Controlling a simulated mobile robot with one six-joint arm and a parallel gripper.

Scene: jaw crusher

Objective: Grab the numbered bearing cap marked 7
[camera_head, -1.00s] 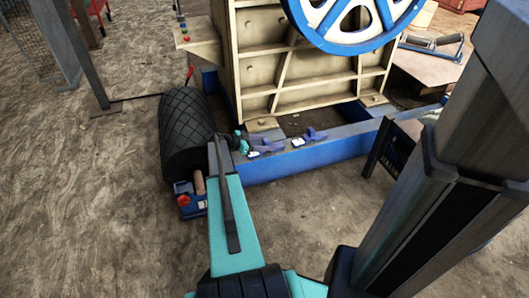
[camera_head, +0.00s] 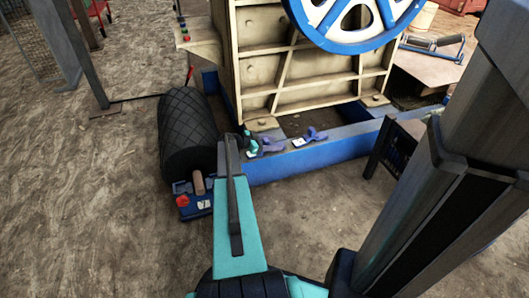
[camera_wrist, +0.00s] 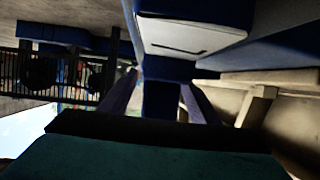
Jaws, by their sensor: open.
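Two blue-purple bearing caps with white labels rest on the blue frame beam in the head view: a left cap (camera_head: 271,148) and a right cap (camera_head: 312,136). Their numbers are too small to read there. My gripper (camera_head: 250,143) is at the left cap, partly covering it. In the wrist view my gripper (camera_wrist: 161,98) is open, with one finger on each side of a dark blue part of a cap (camera_wrist: 168,70). That cap's white label shows a dark stroke, but I cannot read the number. Whether the fingers touch the cap is unclear.
The cream crusher body (camera_head: 290,75) with its blue flywheel (camera_head: 350,20) rises behind the blue beam (camera_head: 300,160). A black ribbed roller (camera_head: 187,135) stands left of my arm, with a small blue box (camera_head: 192,203) before it.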

